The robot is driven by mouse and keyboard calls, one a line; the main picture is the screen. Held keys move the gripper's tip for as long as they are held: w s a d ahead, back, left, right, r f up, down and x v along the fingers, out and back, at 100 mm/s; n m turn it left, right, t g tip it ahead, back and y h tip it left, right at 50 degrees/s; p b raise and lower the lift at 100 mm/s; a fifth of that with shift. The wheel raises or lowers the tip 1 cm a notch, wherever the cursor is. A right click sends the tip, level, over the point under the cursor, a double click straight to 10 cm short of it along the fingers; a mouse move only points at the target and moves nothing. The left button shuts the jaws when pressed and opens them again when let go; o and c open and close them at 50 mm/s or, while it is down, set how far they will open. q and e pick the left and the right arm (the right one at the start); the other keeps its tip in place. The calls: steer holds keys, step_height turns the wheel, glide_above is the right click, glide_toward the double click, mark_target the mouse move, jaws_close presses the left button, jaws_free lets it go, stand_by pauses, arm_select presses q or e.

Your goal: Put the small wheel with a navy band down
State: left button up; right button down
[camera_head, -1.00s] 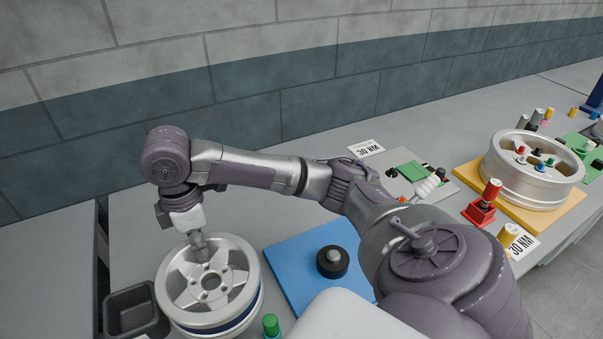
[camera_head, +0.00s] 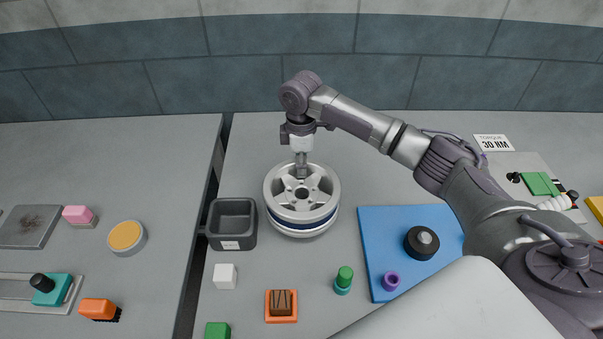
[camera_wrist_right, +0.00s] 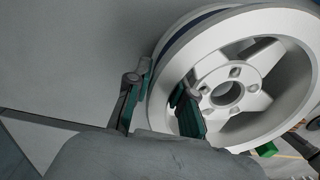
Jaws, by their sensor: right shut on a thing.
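The small wheel with a navy band (camera_head: 324,215) is silver with several spokes. It lies level, spoked face up, in the middle of the head view. My right gripper (camera_head: 301,173) comes down from above and is shut on the far part of its rim. In the right wrist view one finger of the gripper (camera_wrist_right: 160,95) is outside the rim and the other inside it. The wheel (camera_wrist_right: 257,72) fills the right side there, with a bit of navy band at the top. I cannot tell whether its underside touches the bench. My left gripper is not in view.
A dark bin (camera_head: 213,222) stands close left of the wheel. A blue mat (camera_head: 390,218) with a black knob-like part (camera_head: 421,243) lies to the right. A white cube (camera_head: 225,276), an orange tray (camera_head: 281,318) and a green-topped peg (camera_head: 343,281) are in front. Bench behind is clear.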

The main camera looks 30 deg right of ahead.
mark_target(301, 182)
step_height(301, 182, down, 3)
steer(key=shift+f+p, duration=0.1)
steer(key=shift+p, duration=0.3)
steer(key=shift+f, duration=0.15)
steer(key=shift+f, duration=0.1)
steer(key=c, duration=1)
jaws_free()
steer(key=shift+s+f, duration=0.1)
step_height(301, 182, up, 12)
steer(key=shift+r+b, duration=0.2)
steer(key=shift+b, duration=0.65)
steer(key=shift+f, duration=0.1)
